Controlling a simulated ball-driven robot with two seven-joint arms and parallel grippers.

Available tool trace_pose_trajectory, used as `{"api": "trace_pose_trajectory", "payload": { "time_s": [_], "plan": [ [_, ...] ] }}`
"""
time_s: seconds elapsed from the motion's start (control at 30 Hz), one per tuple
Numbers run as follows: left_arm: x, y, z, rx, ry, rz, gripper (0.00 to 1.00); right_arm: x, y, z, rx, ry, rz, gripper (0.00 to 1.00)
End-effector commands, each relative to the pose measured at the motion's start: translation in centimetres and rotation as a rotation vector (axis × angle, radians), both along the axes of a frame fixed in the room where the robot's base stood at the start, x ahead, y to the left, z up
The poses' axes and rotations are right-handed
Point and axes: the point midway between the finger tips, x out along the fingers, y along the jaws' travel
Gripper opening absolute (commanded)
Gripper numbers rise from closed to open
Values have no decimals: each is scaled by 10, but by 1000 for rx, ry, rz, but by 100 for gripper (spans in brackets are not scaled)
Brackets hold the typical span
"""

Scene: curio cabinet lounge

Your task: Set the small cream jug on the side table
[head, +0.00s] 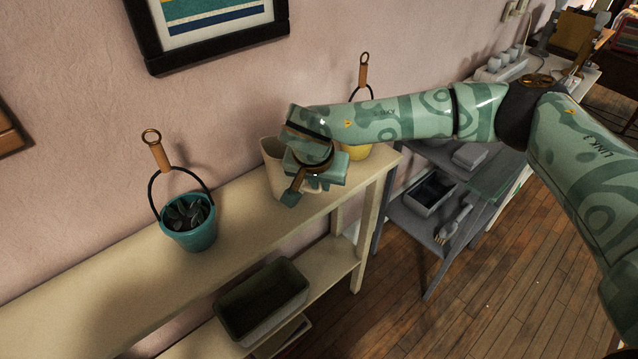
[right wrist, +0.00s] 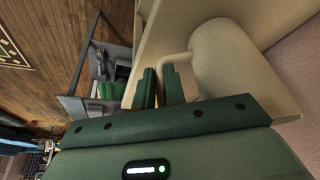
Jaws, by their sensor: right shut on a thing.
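The small cream jug (head: 273,173) is near the right end of a long cream-coloured table, partly hidden behind my right gripper (head: 300,185) in the head view. In the right wrist view the jug (right wrist: 237,68) fills the upper right, with its handle toward the fingers. My right gripper (right wrist: 162,82) is shut on the jug's handle. The jug looks upright on or just above the tabletop (head: 115,260); I cannot tell whether it touches. Which piece of furniture is the side table is not clear. My left gripper is not in view.
A teal bucket (head: 189,234) with dark contents and a tall handle stands left on the cream table. A yellow bucket (head: 357,151) stands behind my right arm. A dark bin (head: 262,302) is on the lower shelf. A grey shelf unit (head: 416,227) stands to the right. The tabletop between jug and teal bucket is clear.

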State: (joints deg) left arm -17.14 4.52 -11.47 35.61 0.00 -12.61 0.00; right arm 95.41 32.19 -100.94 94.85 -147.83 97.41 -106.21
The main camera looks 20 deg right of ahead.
Motion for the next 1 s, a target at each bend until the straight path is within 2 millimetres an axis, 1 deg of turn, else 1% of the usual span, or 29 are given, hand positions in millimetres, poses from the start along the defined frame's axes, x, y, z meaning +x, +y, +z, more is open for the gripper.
{"api": "trace_pose_trajectory", "payload": {
  "time_s": [0.17,0.3,0.33,0.4,0.67,0.73,0.87,1.0],
  "plan": [
    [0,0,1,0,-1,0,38,0,0,2,0,-1,0,0],
    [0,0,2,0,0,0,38,0,0,0,0,-1,0,0],
    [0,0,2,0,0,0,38,-1,0,-1,-1,1,1,18],
    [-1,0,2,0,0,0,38,-1,0,-1,-1,1,1,34],
    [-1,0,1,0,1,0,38,-1,0,-1,-1,1,1,34],
    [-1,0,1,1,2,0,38,0,0,2,0,0,0,34],
    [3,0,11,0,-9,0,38,-7,4,24,-1,-3,2,34],
    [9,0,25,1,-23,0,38,-17,12,58,-1,-7,2,34]
  ]
}}
